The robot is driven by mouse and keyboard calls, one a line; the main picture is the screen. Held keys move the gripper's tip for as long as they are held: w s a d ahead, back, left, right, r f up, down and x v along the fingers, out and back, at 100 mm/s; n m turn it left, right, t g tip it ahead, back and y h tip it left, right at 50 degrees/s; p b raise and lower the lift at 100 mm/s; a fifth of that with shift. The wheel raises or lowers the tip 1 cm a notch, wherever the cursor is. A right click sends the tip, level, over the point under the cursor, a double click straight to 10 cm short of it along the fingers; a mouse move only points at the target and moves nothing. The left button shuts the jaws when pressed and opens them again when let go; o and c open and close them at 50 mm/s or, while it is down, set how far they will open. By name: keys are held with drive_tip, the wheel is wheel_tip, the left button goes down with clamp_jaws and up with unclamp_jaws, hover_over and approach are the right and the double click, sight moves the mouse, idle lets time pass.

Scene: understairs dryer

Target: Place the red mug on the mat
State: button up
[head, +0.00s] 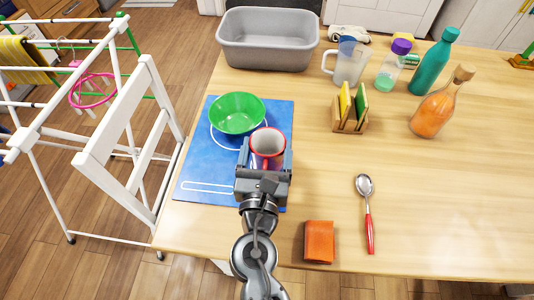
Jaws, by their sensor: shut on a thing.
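The red mug (267,144) has a pale inside and stands upright between the fingers of my gripper (266,158). My gripper is shut on it. The mug is over the right part of the blue mat (200,168). I cannot tell whether its base touches the mat. The mat lies at the left end of the wooden table and has white outlines on it. A green bowl (237,113) sits on the mat, just behind and left of the mug. My gripper and arm hide the mat's front right part.
A grey basin (267,40) stands behind. A wooden rack (349,115), pitcher (347,64), teal bottle (434,62) and orange bottle (440,104) stand to the right. An orange block (319,242) and spoon (367,210) lie in front. A white drying rack (120,150) is left.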

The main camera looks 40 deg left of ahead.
drive_tip(key=shift+f, duration=0.1)
drive_tip(key=shift+f, duration=0.15)
drive_tip(key=o, duration=1.2)
drive_tip(key=shift+c, duration=0.2)
drive_tip(key=shift+s+d, duration=0.15)
drive_tip(key=v, duration=1.1)
drive_tip(key=shift+s+b, duration=0.3)
drive_tip(key=shift+b, duration=0.05)
